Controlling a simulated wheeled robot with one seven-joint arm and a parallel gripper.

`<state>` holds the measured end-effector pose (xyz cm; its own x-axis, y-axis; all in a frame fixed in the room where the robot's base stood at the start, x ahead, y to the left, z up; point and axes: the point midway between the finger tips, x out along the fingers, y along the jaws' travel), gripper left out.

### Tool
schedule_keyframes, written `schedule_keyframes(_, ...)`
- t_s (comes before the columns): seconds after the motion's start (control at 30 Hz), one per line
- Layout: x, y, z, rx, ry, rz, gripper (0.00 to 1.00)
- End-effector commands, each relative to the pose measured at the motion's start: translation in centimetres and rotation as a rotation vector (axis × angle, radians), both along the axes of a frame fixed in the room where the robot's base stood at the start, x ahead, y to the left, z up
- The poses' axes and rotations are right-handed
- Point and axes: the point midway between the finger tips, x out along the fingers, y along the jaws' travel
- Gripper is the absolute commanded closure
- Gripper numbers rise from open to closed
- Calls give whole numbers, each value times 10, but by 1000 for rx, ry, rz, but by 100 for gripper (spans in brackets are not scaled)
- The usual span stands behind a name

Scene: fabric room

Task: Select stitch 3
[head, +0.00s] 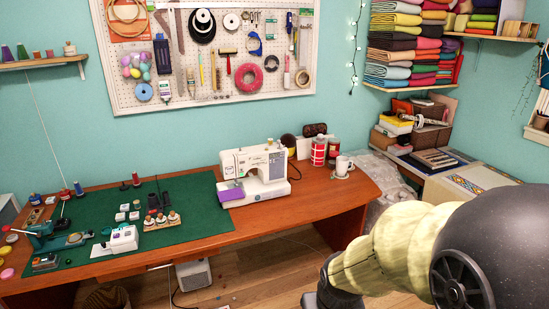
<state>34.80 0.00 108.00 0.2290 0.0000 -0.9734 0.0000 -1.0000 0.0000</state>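A white sewing machine (256,170) stands upright on the wooden desk, right of the green mat. It has a purple patch on its base at the left and small markings on its front. A stitch dial or the number 3 is too small to make out. My arm reaches in from the lower right, well apart from the machine. Its far end runs out of the bottom of the picture, and my gripper does not show.
The green mat (190,194) holds spools, a small white device (122,238) and other tools. A white mug (343,165) and a red-and-white can (319,151) stand right of the machine. The desk (270,219) is bare in front of it. A pegboard (205,50) hangs behind.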

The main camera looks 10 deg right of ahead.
Motion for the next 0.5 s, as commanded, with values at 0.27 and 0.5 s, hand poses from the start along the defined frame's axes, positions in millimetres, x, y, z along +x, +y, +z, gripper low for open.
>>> schedule_keyframes(0.27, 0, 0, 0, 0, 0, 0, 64)
schedule_keyframes(0.5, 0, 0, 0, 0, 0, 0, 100)
